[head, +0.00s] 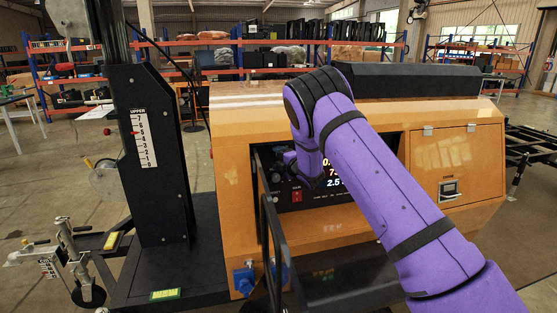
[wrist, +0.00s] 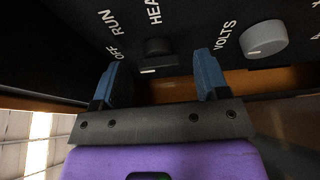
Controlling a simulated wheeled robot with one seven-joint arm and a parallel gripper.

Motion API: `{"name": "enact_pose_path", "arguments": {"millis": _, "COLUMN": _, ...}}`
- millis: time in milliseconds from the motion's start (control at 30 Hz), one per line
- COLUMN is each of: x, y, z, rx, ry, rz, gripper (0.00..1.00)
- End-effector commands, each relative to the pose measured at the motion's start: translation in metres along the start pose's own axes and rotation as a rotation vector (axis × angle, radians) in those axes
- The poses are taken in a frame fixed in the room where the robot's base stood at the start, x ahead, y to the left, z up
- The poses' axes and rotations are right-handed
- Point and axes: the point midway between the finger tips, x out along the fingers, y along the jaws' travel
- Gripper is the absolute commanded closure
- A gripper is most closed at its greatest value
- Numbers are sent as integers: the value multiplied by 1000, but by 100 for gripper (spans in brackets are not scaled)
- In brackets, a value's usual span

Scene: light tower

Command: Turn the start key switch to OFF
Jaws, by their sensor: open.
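In the wrist view the black start key switch (wrist: 157,47) sits on the black control panel, beside the white labels OFF, RUN and a partly cut-off HEA. A dark block with a short white mark shows just below it. I cannot tell for certain which label the switch points to. My gripper (wrist: 162,62) is open, its two blue fingers on either side of the switch. I cannot tell whether either finger touches it. In the head view my purple arm hides the switch, and the gripper (head: 287,158) shows only in small part at the panel opening.
A pale VOLTS knob (wrist: 264,38) sits right of the fingers. The orange cabinet (head: 235,150) surrounds the recessed panel, with lit digits and a red switch (head: 297,195). A black open door frame (head: 274,235) stands in front. A dark mast (head: 150,150) is at left.

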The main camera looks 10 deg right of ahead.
Motion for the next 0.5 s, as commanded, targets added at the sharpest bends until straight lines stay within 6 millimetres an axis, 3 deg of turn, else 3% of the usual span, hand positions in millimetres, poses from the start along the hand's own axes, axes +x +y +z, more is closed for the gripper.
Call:
{"name": "enact_pose_path", "arguments": {"millis": 167, "x": -16, "y": 0, "z": 1, "rx": 1, "ry": -2, "rz": -1, "gripper": 32}}
{"name": "enact_pose_path", "arguments": {"millis": 500, "x": -78, "y": 0, "z": 0, "rx": 1, "ry": -2, "rz": -2, "gripper": 32}}
